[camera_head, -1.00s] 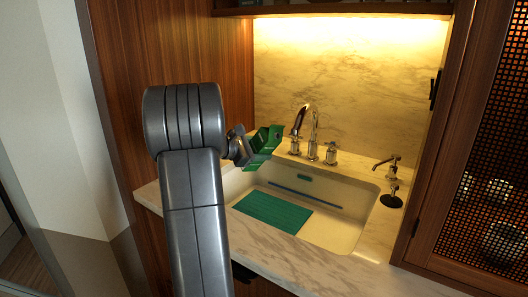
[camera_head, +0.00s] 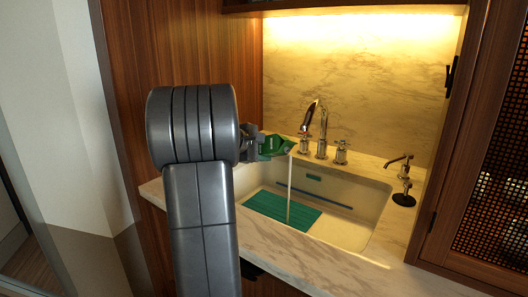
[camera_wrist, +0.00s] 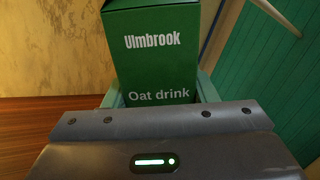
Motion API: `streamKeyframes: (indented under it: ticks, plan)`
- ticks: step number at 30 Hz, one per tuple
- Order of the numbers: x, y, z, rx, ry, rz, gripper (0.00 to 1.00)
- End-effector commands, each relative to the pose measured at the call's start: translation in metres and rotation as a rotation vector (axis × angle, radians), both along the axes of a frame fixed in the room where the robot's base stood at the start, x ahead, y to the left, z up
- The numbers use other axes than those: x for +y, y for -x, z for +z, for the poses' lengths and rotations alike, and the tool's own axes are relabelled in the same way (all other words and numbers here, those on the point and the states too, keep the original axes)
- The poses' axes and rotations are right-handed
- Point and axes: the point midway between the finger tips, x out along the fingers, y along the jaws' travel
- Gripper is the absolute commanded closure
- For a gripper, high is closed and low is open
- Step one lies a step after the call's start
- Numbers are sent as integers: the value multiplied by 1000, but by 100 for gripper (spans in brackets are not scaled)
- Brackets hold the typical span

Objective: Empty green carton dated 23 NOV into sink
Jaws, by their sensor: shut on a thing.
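My gripper (camera_head: 255,146) is shut on a green carton (camera_head: 275,147) and holds it tilted over the left side of the sink. In the wrist view the carton (camera_wrist: 155,50) reads "Ulmbrook" and "Oat drink"; no date shows. A thin pale stream of liquid (camera_head: 289,190) falls from the carton's right end into the sink (camera_head: 345,228). The stream comes down by the green mat (camera_head: 270,208) on the sink floor. My arm hides part of the sink's left side.
A chrome faucet (camera_head: 321,135) with two handles stands behind the sink. A soap dispenser (camera_head: 404,172) and a black stopper-like piece (camera_head: 403,200) are at its right. A mesh-front cabinet (camera_head: 495,150) stands at the far right.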

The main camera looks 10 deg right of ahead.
Motion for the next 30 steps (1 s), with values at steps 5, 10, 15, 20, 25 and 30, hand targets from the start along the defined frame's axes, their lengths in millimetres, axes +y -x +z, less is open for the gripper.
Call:
streamKeyframes:
  ticks: [5,10,15,20,25,30]
  plan:
    - [0,0,-6,-42,-41,0,82]
    - [0,0,-10,-81,-80,0,82]
    - [0,0,-14,-117,-117,1,82]
    - [-1,1,-18,-152,-153,1,82]
    - [-2,2,-22,-185,-188,0,82]
    - [-3,2,-26,-221,-224,0,82]
